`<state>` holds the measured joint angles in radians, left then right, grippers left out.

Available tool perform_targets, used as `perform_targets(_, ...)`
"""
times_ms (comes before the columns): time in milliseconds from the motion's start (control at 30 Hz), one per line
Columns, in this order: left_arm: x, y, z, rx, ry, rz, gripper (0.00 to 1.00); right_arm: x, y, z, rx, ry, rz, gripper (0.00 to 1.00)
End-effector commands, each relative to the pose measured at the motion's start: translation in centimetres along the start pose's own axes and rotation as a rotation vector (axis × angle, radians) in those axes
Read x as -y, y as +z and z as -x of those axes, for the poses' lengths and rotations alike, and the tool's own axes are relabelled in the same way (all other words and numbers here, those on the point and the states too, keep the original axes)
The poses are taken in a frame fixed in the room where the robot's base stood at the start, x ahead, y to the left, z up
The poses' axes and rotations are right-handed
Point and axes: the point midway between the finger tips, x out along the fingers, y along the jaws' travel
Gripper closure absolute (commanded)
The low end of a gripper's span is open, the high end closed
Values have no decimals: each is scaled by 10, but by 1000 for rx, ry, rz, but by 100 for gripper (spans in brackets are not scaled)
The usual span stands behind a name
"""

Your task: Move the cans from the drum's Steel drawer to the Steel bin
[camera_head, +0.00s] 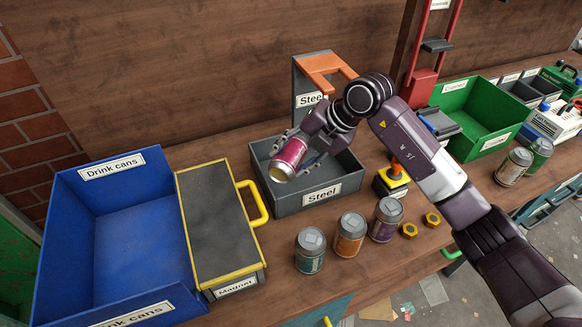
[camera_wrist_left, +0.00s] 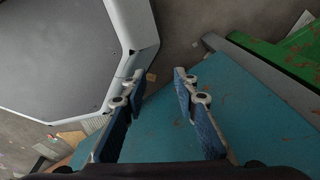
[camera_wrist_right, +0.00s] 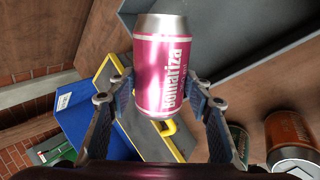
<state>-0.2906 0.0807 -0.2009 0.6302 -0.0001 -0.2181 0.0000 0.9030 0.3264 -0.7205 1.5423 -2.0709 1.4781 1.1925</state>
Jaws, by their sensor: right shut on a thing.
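My right gripper (camera_head: 296,146) is shut on a pink can (camera_head: 288,160) and holds it tilted over the grey open box labelled Steel (camera_head: 350,186). The pink can (camera_wrist_right: 162,62) also shows between the fingers in the right wrist view. A grey upright piece (camera_head: 303,72), also labelled Steel, stands behind the box with an orange handle (camera_head: 325,66). I cannot tell which is the drawer and which the bin. The box's inside is partly hidden by the gripper. My left gripper (camera_wrist_left: 158,84) shows only in its wrist view, fingers apart and empty.
A teal can (camera_head: 310,252), an orange can (camera_head: 350,236) and a purple can (camera_head: 386,219) stand in front of the box. The Magnet box (camera_head: 222,225) and blue Drink cans bin (camera_head: 75,235) are left. Yellow nuts (camera_head: 409,230) lie right; a green bin (camera_head: 495,141) stands beyond.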

Motion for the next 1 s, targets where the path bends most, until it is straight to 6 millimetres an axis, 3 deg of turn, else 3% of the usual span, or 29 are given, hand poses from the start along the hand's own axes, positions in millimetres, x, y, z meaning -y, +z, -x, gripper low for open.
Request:
perform_targets(267,-2,8,6,14,2,0,73,22,-1,-31,-3,-2,-2,70)
perform_targets(667,-3,17,3,26,3,1,73,25,-1,-37,-1,-1,0,70)
perform_targets(700,-3,17,4,26,3,1,73,24,-1,-35,-1,-1,0,50)
perform_targets(733,-3,17,4,26,3,1,73,24,-1,-35,-1,-1,0,47)
perform_targets(1000,-3,16,4,24,3,1,73,24,0,-34,-1,-1,0,47)
